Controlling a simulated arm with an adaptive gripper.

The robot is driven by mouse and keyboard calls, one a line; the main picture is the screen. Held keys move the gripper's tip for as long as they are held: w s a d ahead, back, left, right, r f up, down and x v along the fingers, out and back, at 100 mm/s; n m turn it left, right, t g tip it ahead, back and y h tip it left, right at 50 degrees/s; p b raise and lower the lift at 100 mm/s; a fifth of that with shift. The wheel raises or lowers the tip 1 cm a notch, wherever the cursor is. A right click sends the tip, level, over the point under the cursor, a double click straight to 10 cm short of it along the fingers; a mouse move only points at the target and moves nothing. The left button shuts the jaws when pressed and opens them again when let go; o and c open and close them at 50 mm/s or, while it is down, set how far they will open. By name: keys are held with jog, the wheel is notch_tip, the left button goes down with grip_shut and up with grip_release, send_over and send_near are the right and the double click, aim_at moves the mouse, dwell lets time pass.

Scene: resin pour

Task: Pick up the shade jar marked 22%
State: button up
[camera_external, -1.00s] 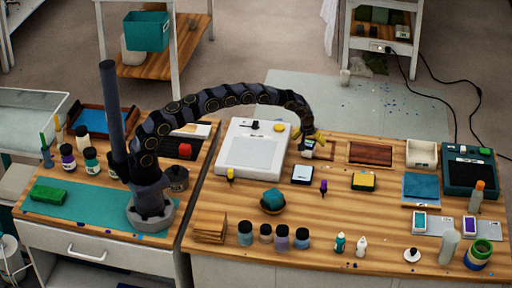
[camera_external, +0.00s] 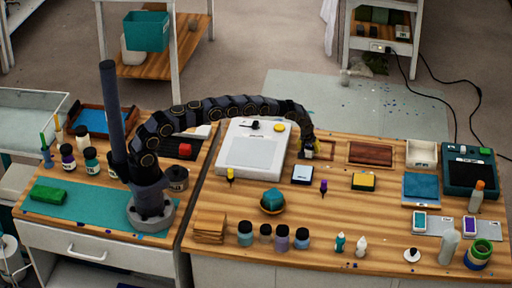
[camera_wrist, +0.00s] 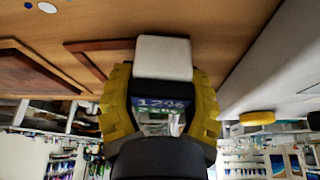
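My gripper (camera_external: 308,152) is low at the back of the right-hand worktop, near the white machine. In the wrist view its yellow fingers (camera_wrist: 163,95) stand on both sides of a small object with a white end (camera_wrist: 163,57) and a dark body. Its bluish label reads roughly "12" plus unclear marks. The fingers seem close against its sides, but I cannot tell whether they grip it. Several dark-lidded jars stand at the front edge, among them a blue jar (camera_external: 245,234) and a purple jar (camera_external: 282,238). No 22% marking is legible on them.
The white machine (camera_external: 249,158) with a yellow knob stands left of my gripper. A brown wooden tray (camera_external: 370,154) lies to its right. A white-topped pad (camera_external: 302,174) and a yellow block (camera_external: 363,182) lie in front.

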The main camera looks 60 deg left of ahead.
jog(key=shift+r, duration=0.1)
jog(key=shift+w+r, duration=0.1)
jog(key=shift+r, duration=0.5)
jog(key=s+r, duration=1.1)
jog(key=s, duration=0.3)
jog(key=shift+a+r, duration=0.35)
